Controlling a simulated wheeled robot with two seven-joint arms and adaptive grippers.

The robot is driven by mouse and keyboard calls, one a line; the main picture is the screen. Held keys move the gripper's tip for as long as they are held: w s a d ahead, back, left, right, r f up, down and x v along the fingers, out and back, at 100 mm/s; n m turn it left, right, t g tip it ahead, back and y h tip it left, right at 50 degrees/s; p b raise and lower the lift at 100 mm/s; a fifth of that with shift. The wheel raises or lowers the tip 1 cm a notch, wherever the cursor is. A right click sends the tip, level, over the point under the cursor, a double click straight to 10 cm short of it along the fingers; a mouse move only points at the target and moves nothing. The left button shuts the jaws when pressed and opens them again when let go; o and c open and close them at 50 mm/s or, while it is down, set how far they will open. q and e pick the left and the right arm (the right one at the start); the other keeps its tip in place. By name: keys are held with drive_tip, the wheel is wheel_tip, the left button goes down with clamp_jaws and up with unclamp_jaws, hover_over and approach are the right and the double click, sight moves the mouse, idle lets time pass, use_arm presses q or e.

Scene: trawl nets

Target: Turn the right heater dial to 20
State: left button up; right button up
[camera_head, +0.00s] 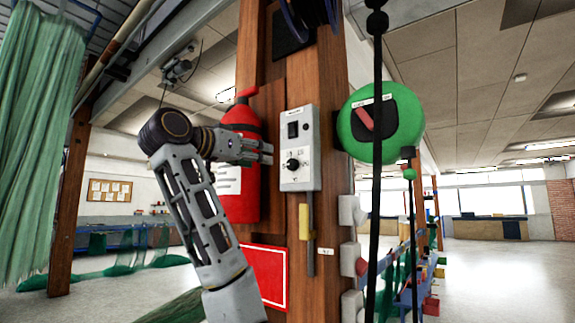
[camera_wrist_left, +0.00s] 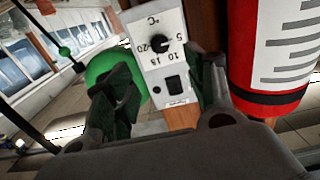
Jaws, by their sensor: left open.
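The heater dial is a black round knob (camera_head: 292,164) on the lower half of a grey control box (camera_head: 300,125) on the wooden post. In the left wrist view the same dial (camera_wrist_left: 160,43) shows on the box's pale face, with °C and numbers from 5 to 20 around it. I cannot surely tell where its pointer stands. My left gripper (camera_head: 268,153) is at the box's left edge in the head view. In the left wrist view the fingers of the gripper (camera_wrist_left: 165,75) are apart and empty, with the box between and beyond them. My right gripper is not in view.
A black rocker switch (camera_head: 293,130) sits above the dial. A red fire extinguisher (camera_head: 240,180) hangs close behind my left gripper. A green round device with a red lever (camera_head: 384,122) and a black hanging cord (camera_head: 377,200) are right of the box. Open floor lies at the right.

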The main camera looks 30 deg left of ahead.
sight(290, 164)
use_arm(q)
drive_tip(key=shift+w, duration=0.1)
drive_tip(key=shift+w+d+p, duration=0.2)
drive_tip(key=shift+w+p, duration=0.6)
drive_tip(key=shift+w, duration=1.45)
drive_tip(key=shift+w+d+p, duration=0.15)
drive_tip(key=shift+w+p, duration=0.7)
drive_tip(key=shift+w, duration=1.45)
drive_tip(key=shift+w+d+p, duration=0.2)
drive_tip(key=shift+w+p, duration=0.6)
drive_tip(key=shift+w, duration=1.45)
drive_tip(key=c, duration=1.1)
drive_tip(key=shift+o, duration=0.2)
